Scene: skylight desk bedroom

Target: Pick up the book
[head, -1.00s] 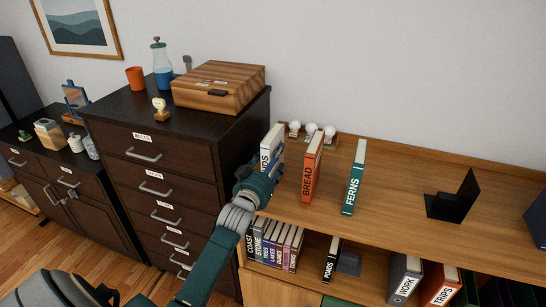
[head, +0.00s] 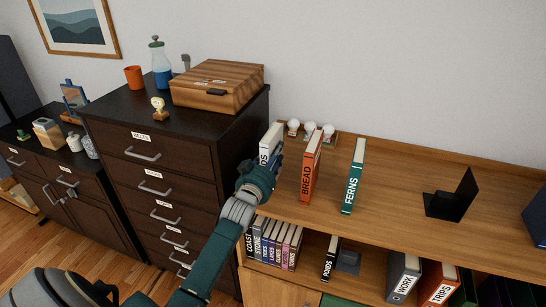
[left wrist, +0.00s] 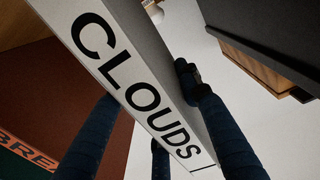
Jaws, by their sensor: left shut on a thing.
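The white book with CLOUDS on its spine stands near the left end of the wooden shelf top in the head view (head: 269,140). Its lower part is hidden behind my left gripper (head: 264,172). In the left wrist view the CLOUDS book (left wrist: 150,97) fills the middle, its spine running at a slant. The dark fingers of my left gripper lie on both sides of it, shut on the book. Whether its bottom edge touches the shelf is hidden. My right gripper is not in view.
The orange BREAD book (head: 310,168) and green FERNS book (head: 353,178) stand just right. Small white-topped ornaments (head: 310,129) sit behind. A black bookend (head: 453,198) is further right. The dark drawer cabinet (head: 175,175) rises close on the left. Lower-shelf books (head: 273,243) stand below.

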